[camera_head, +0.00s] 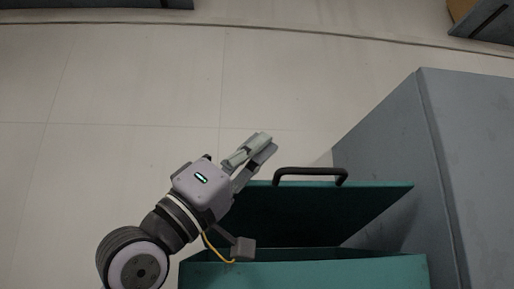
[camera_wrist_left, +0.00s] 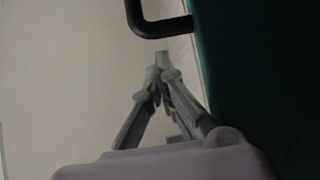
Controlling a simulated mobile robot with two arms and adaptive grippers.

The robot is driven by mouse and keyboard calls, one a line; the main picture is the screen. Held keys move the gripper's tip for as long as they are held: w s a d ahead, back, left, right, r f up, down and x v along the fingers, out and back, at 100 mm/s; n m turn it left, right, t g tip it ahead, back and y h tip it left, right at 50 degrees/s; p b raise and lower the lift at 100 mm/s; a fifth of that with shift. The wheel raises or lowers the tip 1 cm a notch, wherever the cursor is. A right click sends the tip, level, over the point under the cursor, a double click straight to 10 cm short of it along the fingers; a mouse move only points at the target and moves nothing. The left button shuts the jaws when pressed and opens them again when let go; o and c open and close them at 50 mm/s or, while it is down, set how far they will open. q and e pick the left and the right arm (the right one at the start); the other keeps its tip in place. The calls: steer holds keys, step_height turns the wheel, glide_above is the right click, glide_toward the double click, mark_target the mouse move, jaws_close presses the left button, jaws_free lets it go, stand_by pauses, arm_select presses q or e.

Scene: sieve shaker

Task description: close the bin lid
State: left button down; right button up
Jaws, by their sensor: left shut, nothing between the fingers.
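The teal bin (camera_head: 300,275) is at the bottom of the head view. Its lid (camera_head: 330,215) stands raised, with the dark inner face showing and a black handle (camera_head: 311,173) on its top edge. My left gripper (camera_head: 262,145) is shut and empty, beyond the lid's top edge and left of the handle. In the left wrist view the shut fingertips (camera_wrist_left: 162,62) are just below the black handle (camera_wrist_left: 160,27), apart from it in the picture. The dark teal lid (camera_wrist_left: 265,80) fills the right side there. My right gripper is not in view.
A grey cabinet (camera_head: 385,130) stands close on the right of the bin. The pale floor (camera_head: 130,90) is clear to the left and beyond the lid. Dark grey furniture (camera_head: 90,3) shows at the top left edge.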

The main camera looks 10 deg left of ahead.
arm_select(q)
steer(key=shift+f, duration=0.3)
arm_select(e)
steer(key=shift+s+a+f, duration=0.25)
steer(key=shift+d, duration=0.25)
arm_select(q)
steer(key=v, duration=1.2)
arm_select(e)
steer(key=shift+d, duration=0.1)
arm_select(q)
steer(key=shift+f, duration=0.15)
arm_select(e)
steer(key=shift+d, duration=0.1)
